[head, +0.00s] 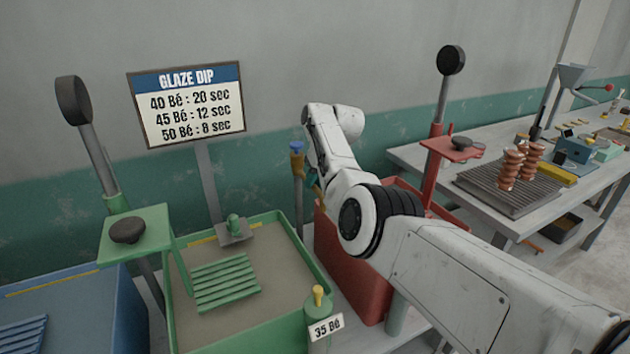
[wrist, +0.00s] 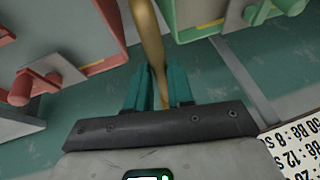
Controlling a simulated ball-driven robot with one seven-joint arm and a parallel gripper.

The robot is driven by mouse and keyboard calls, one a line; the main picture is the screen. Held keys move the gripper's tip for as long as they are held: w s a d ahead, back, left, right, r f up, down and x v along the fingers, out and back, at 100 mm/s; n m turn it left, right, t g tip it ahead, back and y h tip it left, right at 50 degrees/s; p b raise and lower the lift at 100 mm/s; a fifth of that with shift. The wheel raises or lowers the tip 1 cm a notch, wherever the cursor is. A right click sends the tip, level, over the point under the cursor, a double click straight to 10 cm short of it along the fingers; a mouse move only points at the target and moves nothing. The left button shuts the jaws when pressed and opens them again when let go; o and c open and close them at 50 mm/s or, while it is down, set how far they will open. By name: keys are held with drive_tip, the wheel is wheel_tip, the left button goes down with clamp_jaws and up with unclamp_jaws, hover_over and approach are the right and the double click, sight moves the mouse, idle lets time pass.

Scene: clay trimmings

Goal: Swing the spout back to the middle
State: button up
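The spout (wrist: 148,30) is a brass tube that runs from the top of the wrist view down between my fingers. In the head view its brass head (head: 297,163), under a blue knob (head: 297,147), tops a post between the green tub (head: 320,262) and the red tub (head: 355,275). My gripper (wrist: 158,80) has its two teal fingers close against both sides of the tube, shut on it. In the head view my arm hides most of the spout and the gripper, which is on the red tub's side of the post.
A glaze sign (head: 188,104) stands behind the green tub. A blue tub (head: 85,310) is at far left. Upright posts with black discs (head: 73,100) rise at the tubs. A workbench (head: 420,158) with a grate and copper coils (head: 512,165) is at right.

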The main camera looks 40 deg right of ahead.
drive_tip(key=o, duration=0.4)
drive_tip(key=shift+c, duration=0.2)
drive_tip(key=b+v, duration=0.1)
drive_tip(key=v, duration=0.9)
drive_tip(key=shift+r, duration=0.35)
drive_tip(key=shift+s, duration=0.15)
